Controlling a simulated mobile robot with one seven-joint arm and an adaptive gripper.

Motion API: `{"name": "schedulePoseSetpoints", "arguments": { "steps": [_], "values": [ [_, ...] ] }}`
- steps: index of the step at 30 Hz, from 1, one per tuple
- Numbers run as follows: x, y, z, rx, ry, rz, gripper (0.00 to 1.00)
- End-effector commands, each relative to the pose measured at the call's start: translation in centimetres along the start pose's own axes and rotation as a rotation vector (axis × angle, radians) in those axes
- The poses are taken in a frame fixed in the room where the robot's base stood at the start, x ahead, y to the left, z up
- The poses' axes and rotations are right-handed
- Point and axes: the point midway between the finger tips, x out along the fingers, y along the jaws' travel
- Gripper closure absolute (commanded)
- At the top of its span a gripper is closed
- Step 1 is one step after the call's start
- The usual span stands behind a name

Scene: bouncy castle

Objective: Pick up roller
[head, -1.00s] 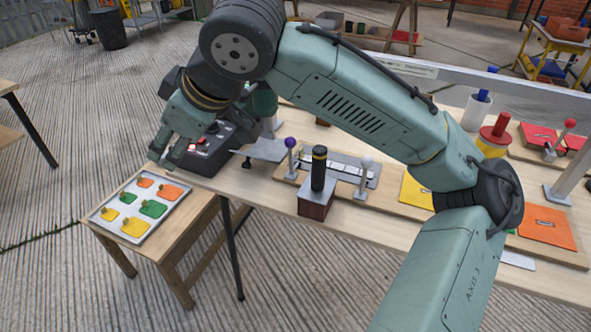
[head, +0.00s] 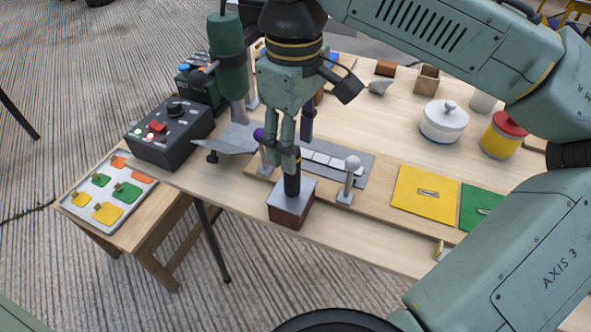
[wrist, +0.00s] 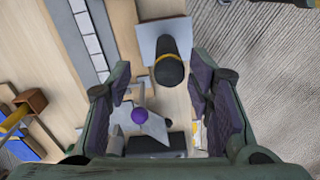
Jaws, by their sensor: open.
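The roller appears to be the black upright cylinder (head: 291,185) with a yellow band, standing on a grey-topped brown block (head: 290,208) at the table's front edge. The wrist view shows the cylinder (wrist: 169,72) nearly end-on, ahead of the fingertips and between their lines. My gripper (head: 290,150) points down just above it and hides its top in the head view. In the wrist view my gripper (wrist: 162,95) has its fingers wide apart with nothing held. I cannot tell whether a finger touches the cylinder.
A purple-knobbed post (head: 261,148) and a white-knobbed post (head: 349,178) stand close by. A grey plate (head: 228,140) and a black control box (head: 170,137) lie to the left. A white pot (head: 444,121) and yellow panel (head: 424,194) are to the right.

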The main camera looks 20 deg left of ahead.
Motion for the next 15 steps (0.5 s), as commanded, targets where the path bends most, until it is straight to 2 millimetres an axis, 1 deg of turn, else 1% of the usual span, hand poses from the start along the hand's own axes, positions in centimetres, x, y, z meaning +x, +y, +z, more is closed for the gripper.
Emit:
{"name": "schedulePoseSetpoints", "arguments": {
  "steps": [1,3,11,15],
  "values": [
    [0.9,0.0,0.1,0.001,-0.002,0.0,0.53],
    [1.9,0.0,0.1,0.001,-0.002,0.0,0.53],
    [4.0,-0.2,0.1,0.0,-0.001,0.002,0.53],
    [6.1,-0.8,0.3,0.0,-0.003,0.001,0.53]
  ]
}}
